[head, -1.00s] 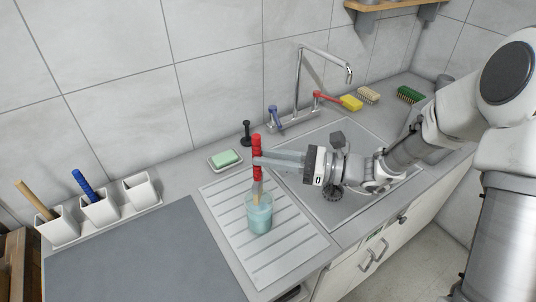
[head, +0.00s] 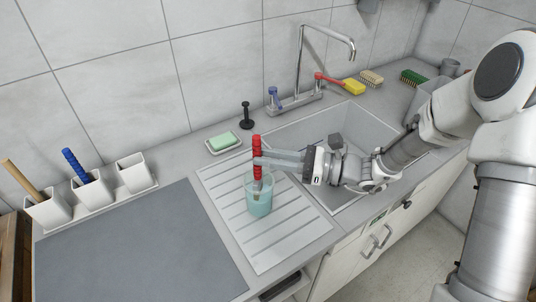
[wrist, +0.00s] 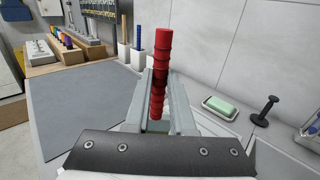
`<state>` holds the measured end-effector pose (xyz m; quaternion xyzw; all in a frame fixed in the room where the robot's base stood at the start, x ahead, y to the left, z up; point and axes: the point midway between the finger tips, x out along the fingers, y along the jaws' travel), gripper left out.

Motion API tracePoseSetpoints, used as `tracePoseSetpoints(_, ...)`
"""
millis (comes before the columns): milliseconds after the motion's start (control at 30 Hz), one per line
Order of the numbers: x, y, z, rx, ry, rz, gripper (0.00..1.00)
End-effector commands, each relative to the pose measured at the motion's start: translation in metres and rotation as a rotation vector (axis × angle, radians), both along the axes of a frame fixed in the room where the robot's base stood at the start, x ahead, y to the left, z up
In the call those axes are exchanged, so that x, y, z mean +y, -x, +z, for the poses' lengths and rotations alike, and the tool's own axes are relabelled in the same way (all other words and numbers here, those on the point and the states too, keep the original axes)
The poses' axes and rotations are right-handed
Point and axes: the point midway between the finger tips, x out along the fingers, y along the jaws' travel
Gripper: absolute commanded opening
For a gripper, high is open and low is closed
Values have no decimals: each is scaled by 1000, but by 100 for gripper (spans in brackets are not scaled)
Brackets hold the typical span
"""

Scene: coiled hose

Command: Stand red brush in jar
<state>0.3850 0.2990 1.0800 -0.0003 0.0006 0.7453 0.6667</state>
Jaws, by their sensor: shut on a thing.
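The red brush (head: 257,145) stands about upright with its red handle up. Its lower end is inside the clear teal jar (head: 260,208), which stands on the ribbed drainboard. My gripper (head: 258,162) reaches in from the right and is shut on the brush handle just above the jar's rim. In the wrist view the red brush (wrist: 162,48) rises between the fingers of my gripper (wrist: 158,84). I cannot tell whether the brush tip touches the jar's bottom.
The drainboard (head: 225,190) is otherwise clear. A green soap in a dish (head: 223,141) and a black stopper (head: 246,115) lie behind it. White cups (head: 135,175) with handles in two stand left. The sink (head: 315,135) and faucet (head: 300,65) are right.

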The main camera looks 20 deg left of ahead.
Motion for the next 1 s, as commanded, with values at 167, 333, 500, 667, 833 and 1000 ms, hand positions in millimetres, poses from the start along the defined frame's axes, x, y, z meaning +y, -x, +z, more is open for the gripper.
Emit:
tracePoseSetpoints(167,0,0,-1,-1,0,0,0)
tracePoseSetpoints(333,0,0,0,-1,0,0,37)
tracePoseSetpoints(500,0,0,0,-1,0,0,57)
tracePoseSetpoints(667,0,0,0,-1,0,0,57)
tracePoseSetpoints(833,0,0,-1,0,0,0,57)
tracePoseSetpoints(1000,-9,-2,-1,-1,1,-2,57)
